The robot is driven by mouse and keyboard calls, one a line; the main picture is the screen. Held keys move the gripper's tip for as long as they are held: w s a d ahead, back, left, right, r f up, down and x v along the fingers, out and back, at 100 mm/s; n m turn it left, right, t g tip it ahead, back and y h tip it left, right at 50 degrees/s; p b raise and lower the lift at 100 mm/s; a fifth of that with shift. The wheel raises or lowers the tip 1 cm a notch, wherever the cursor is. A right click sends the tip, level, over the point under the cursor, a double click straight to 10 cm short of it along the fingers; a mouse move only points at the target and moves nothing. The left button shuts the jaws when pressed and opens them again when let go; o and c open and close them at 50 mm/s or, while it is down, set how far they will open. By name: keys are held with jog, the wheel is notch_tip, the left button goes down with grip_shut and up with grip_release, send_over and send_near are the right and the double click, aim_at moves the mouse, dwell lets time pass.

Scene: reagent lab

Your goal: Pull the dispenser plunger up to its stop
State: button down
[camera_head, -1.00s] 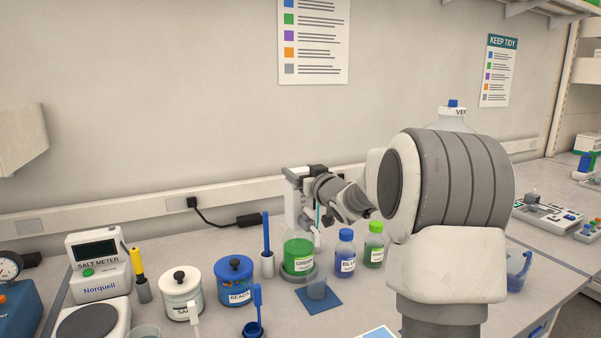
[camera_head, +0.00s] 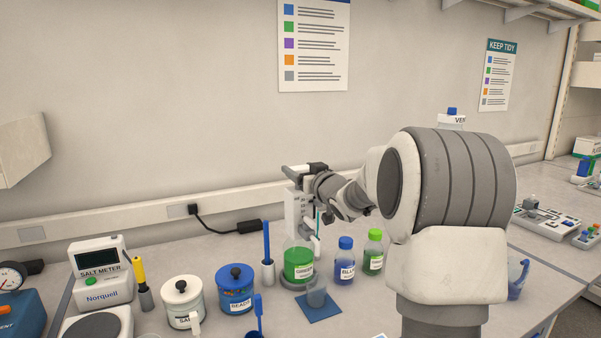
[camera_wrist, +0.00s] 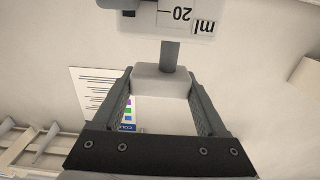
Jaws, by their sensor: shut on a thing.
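The dispenser (camera_head: 293,207) is a white upright body on top of the green bottle (camera_head: 298,262), which stands on a round grey base. My gripper (camera_head: 298,171) is at the dispenser's top. In the wrist view my gripper (camera_wrist: 162,76) has its two fingers shut on the pale block of the plunger head (camera_wrist: 163,83). A grey plunger rod (camera_wrist: 170,56) runs from that block to the dispenser body, which shows an upside-down "20" and "ml" with a dark pointer at its side. The rest of the scale is cut off.
The blue bottle (camera_head: 345,262) and a second green bottle (camera_head: 373,252) stand close on the right. Jars and the salt meter (camera_head: 100,270) are on the left.

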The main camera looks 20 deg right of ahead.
aim_at(301, 167)
notch_tip(301, 167, up, 4)
jog(key=shift+f+p, duration=0.15)
jog(key=shift+p, duration=0.75)
grip_release()
jog(key=shift+f, duration=0.1)
jog(key=shift+s, duration=0.15)
jog(key=s, duration=1.7)
jog(key=shift+d+b, duration=0.3)
jog(key=shift+d, duration=0.05)
jog(key=shift+s, duration=0.1)
